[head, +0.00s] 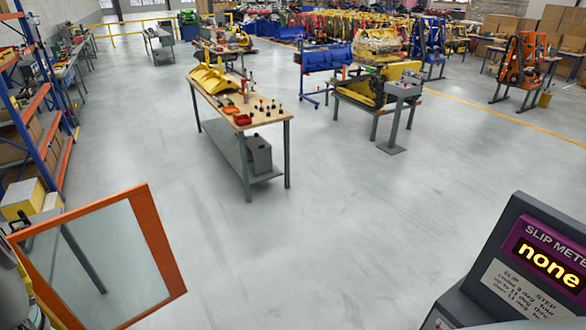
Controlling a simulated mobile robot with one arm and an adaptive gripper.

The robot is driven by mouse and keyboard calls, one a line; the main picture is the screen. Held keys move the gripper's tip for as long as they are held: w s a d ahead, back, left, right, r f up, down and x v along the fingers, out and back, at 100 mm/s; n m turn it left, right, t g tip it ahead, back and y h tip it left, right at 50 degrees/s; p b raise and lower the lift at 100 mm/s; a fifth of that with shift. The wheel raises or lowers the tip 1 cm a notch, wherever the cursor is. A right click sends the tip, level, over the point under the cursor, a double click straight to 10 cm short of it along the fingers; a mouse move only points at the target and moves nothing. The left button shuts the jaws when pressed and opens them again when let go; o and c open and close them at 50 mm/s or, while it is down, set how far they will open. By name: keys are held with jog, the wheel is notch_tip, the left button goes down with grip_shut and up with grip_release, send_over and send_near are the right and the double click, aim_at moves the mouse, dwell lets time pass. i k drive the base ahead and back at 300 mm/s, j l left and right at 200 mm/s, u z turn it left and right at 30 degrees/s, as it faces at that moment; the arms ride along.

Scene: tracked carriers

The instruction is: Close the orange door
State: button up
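The orange door (163,243) is at the lower left in the head view. It is an orange frame around a clear, greenish pane, and the grey floor and a dark leg-like bar show through it. The door stands at an angle to my view. Its lower left part runs out of the picture, and what it is hinged to cannot be made out clearly. I cannot tell how far it is open. My gripper is not in view.
A dark grey box with a "SLIP METER" display (548,264) reading "none" stands at the lower right. A wooden-topped workbench (262,104) stands ahead. Blue and orange shelving (36,90) lines the left side. The floor between door and meter is clear.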

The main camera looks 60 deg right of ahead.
aim_at(140, 197)
jog(key=i+l+z, duration=0.1)
jog(key=z, duration=0.3)
jog(key=i+z, duration=0.2)
jog(key=z, duration=0.2)
jog(key=i, duration=3.75)
jog(key=i+u, duration=0.15)
jog(key=i, duration=0.4)
jog(key=i+l+u, duration=0.1)
jog(key=i, duration=0.5)
jog(key=i+l+u, duration=0.15)
jog(key=i, duration=0.4)
jog(key=l+u, duration=0.15)
jog(key=u, duration=3.15)
jog(key=l, duration=0.1)
